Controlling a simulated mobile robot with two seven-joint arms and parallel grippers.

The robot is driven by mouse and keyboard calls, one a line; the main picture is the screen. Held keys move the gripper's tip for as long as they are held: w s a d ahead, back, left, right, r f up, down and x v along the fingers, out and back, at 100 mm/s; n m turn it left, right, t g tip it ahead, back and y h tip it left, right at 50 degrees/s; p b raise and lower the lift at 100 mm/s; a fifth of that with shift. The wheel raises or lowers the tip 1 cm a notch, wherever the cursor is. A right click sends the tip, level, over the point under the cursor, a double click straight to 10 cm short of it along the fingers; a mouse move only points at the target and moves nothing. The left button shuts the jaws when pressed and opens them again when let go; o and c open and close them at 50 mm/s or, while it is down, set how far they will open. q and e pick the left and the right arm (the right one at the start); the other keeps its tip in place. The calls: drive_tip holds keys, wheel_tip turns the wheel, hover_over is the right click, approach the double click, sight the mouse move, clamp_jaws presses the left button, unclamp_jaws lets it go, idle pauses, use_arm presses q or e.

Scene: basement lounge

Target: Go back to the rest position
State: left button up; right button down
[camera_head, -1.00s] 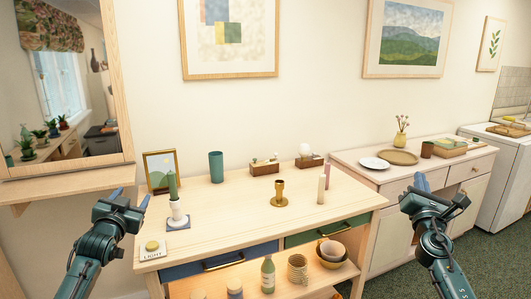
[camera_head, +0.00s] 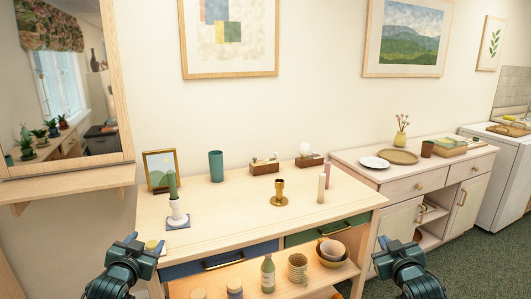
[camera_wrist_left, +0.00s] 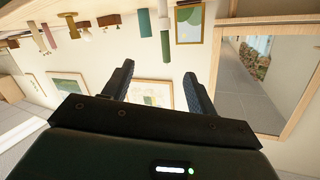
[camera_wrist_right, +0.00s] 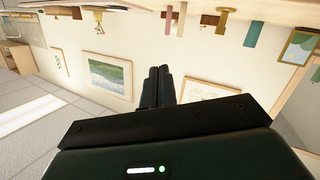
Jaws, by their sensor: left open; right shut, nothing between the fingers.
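My left gripper (camera_head: 140,243) is low at the left, in front of the wooden table's front edge. In the left wrist view its fingers (camera_wrist_left: 160,85) are spread with nothing between them. My right gripper (camera_head: 398,246) is low at the right, in front of the gap between the wooden table and the pale cabinet. In the right wrist view its fingers (camera_wrist_right: 159,85) are together and empty. Both grippers are clear of the objects on the tabletop, and neither holds anything.
The pale cabinet (camera_head: 408,187) is at right.

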use_arm(q)
drive_tip(key=s+d+f+g+h, duration=0.1)
drive_tip(key=s+d+f, duration=0.4)
drive_tip(key=s+f, duration=0.25)
drive_tip(key=s+d+f+g+h, duration=0.1)
drive_tip(key=s+d+f+g, duration=0.1)
drive_tip(key=s+d+f, duration=0.45)
use_arm(e)
drive_tip(key=s+a+f+g+y, duration=0.1)
drive_tip(key=s+a+f, duration=0.4)
drive_tip(key=s+f, duration=0.25)
drive_tip(key=s+a+f+g+y, duration=0.1)
drive_tip(key=s+a+f+g, duration=0.1)
drive_tip(key=s+a+f, duration=0.45)
use_arm(q)
drive_tip(key=s+d+f+g+h, duration=0.1)
drive_tip(key=s+d+f, duration=0.1)
drive_tip(key=s, duration=0.8)
drive_tip(key=s+d+f+g+h, duration=0.1)
drive_tip(key=s+d+f, duration=0.1)
drive_tip(key=s, duration=0.9)
drive_tip(key=shift+d, duration=0.75)
use_arm(e)
drive_tip(key=s+a+f+g+y, duration=0.1)
drive_tip(key=s+a+f, duration=0.1)
drive_tip(key=s, duration=0.8)
drive_tip(key=s+a+f+g+y, duration=0.1)
drive_tip(key=s+a+f, duration=0.1)
drive_tip(key=s, duration=0.9)
drive_tip(key=shift+a, duration=0.7)
